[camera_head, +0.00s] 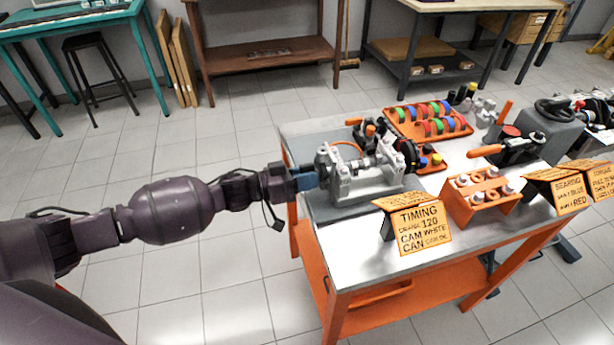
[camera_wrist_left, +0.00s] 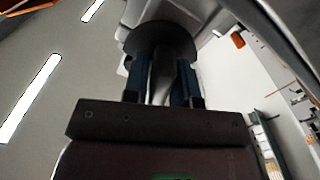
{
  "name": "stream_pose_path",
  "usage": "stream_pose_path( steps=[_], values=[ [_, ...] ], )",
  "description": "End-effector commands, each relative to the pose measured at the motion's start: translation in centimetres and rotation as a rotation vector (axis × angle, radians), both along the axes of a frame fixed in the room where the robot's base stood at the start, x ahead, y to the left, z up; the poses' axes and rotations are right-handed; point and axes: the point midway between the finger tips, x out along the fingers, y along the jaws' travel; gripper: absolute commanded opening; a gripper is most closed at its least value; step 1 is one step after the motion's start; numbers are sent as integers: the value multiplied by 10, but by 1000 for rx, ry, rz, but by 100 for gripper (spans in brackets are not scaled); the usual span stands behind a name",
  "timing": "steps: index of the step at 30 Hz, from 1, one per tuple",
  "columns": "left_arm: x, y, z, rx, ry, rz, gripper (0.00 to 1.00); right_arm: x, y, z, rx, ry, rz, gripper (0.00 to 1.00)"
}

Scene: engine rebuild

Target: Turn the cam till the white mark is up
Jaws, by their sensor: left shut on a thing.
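The cam sits in a light grey cradle (camera_head: 366,185) at the left end of the bench; its shaft (camera_head: 362,163) runs across between the cradle's uprights. My left gripper (camera_head: 316,179) reaches in from the left, at the cradle's left side. In the left wrist view, its two blue fingers (camera_wrist_left: 162,82) are shut on a narrow grey piece at the cam's end, below a dark round disc (camera_wrist_left: 160,38). A dark wheel (camera_head: 407,153) is at the cradle's right end. I cannot make out the white mark in either view. My right gripper is not in view.
A black and orange timing sign (camera_head: 420,228) stands in front of the cradle. Behind it is an orange tray (camera_head: 402,133) with coloured rings. An orange block (camera_head: 477,196) and a bearing sign (camera_head: 560,186) stand to the right. Floor left of the bench (camera_head: 330,270) is clear.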

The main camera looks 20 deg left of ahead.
Motion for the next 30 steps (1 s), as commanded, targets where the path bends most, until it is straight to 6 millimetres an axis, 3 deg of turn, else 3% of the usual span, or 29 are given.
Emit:
stream_pose_path(
  steps=[11,30],
  values=[
    [0,1,1,53,-79,1,2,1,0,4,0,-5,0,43],
    [2,1,1,368,-548,1,2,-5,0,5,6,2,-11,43]
  ],
)
